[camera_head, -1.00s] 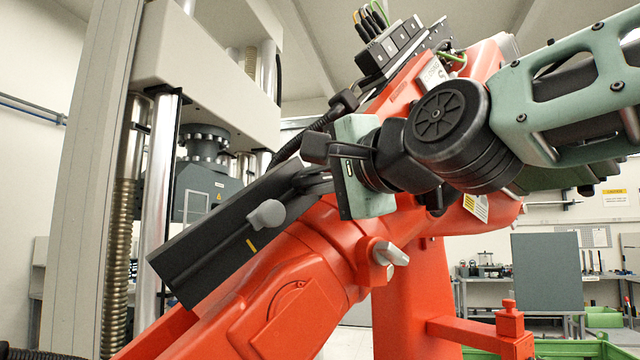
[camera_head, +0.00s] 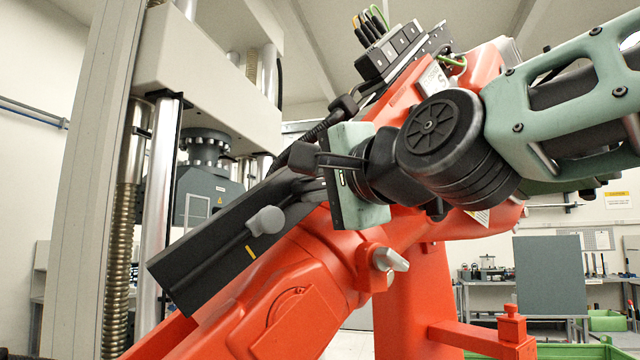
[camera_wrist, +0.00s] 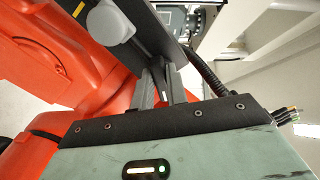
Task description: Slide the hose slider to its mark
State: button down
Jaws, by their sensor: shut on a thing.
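A long dark grey rail (camera_head: 205,255) slants along the red robot arm in the head view, its lower end to the left. A short yellow mark (camera_head: 250,251) is on its side, below a light grey knob (camera_head: 267,220). In the wrist view the knob (camera_wrist: 108,22) and yellow mark (camera_wrist: 78,10) are at the top left. My gripper (camera_head: 310,187) is at the rail's upper part, up and right of the mark. Its grey fingers (camera_wrist: 162,82) are shut on the hose slider, which they mostly hide. I cannot make out the slider's exact outline.
A black corrugated hose (camera_head: 318,130) runs beside the rail; it also passes right of my fingers in the wrist view (camera_wrist: 208,76). The red robot arm (camera_head: 290,300) lies close below. A testing frame with a steel column (camera_head: 160,200) stands at left.

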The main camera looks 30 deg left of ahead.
jog(key=shift+s+a+f+g, duration=0.2)
jog(key=shift+s+f, duration=0.1)
jog(key=shift+f, duration=0.2)
jog(key=shift+s+a+f+g, duration=0.1)
jog(key=shift+s+a+f, duration=0.15)
jog(key=shift+f, duration=0.25)
jog(key=c, duration=1.8)
grip_release()
jog(key=shift+o, duration=0.6)
jog(key=shift+s+a, duration=0.1)
jog(key=shift+w+r, duration=0.2)
jog(key=shift+r, duration=0.1)
jog(key=shift+d, duration=0.2)
jog(key=b+v, duration=1.7)
jog(key=b, duration=0.6)
jog(key=shift+s+r, duration=0.15)
jog(key=shift+s, duration=0.05)
